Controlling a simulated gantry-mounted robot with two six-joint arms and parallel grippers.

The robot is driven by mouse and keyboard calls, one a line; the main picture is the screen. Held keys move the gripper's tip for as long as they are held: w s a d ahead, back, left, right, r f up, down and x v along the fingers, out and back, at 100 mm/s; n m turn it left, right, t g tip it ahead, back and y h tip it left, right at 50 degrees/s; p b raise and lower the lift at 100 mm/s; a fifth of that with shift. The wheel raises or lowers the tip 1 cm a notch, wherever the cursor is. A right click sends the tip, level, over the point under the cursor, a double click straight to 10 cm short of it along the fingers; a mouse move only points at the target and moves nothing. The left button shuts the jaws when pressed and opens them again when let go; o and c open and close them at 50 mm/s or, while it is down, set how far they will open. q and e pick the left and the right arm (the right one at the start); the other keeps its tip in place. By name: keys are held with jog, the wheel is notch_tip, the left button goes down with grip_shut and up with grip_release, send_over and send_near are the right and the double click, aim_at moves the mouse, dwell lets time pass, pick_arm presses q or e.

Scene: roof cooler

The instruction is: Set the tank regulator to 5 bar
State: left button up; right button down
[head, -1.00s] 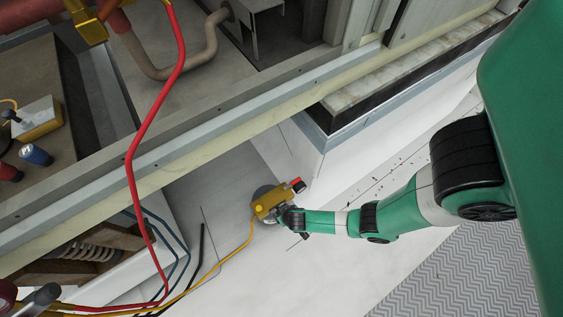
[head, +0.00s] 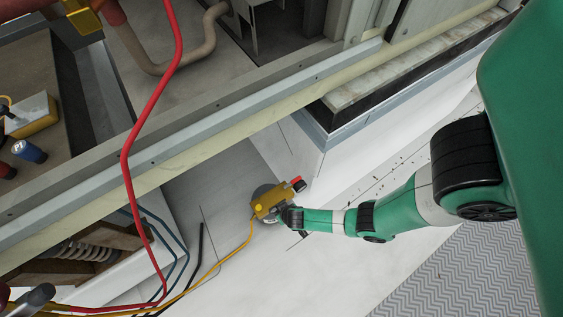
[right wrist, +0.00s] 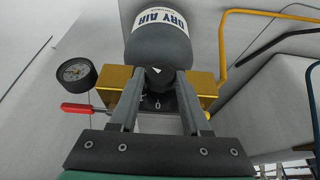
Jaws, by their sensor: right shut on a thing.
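The tank regulator (right wrist: 206,86) is a brass block on the grey tank (right wrist: 160,46) marked DRY AIR. It also shows in the head view as a yellow block (head: 265,202) on the white floor. A black knob (right wrist: 159,76) with a white pointer mark faces my right gripper (right wrist: 157,96). The gripper's two fingers are shut on the knob from both sides. A round black gauge (right wrist: 75,74) sits at the block's left; its reading is too small to tell. A red lever (right wrist: 80,109) sticks out below it. My left gripper is not in view.
A yellow hose (head: 236,258) runs from the regulator across the floor. A red hose (head: 126,170) hangs over a metal frame rail (head: 190,134). A blue can (head: 28,150) stands at the far left. A grey wall block (right wrist: 275,100) is right of the regulator.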

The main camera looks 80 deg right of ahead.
jog(key=shift+y, duration=0.3)
jog(key=shift+s+d+t+y+p, duration=0.15)
jog(key=shift+t+y+p, duration=0.25)
jog(key=shift+t, duration=0.3)
jog(key=shift+s+d+f+m+t+y+b, duration=0.1)
jog(key=shift+m+t+y+b, duration=0.15)
jog(key=shift+t+y, duration=0.15)
jog(key=shift+s+d+f+m+t+y+b, duration=0.1)
jog(key=shift+m+t+y, duration=0.2)
jog(key=shift+t, duration=0.1)
jog(key=shift+t+y, duration=0.7)
jog(key=shift+t, duration=0.1)
jog(key=shift+s, duration=0.1)
jog(key=shift+c, duration=2)
grip_release()
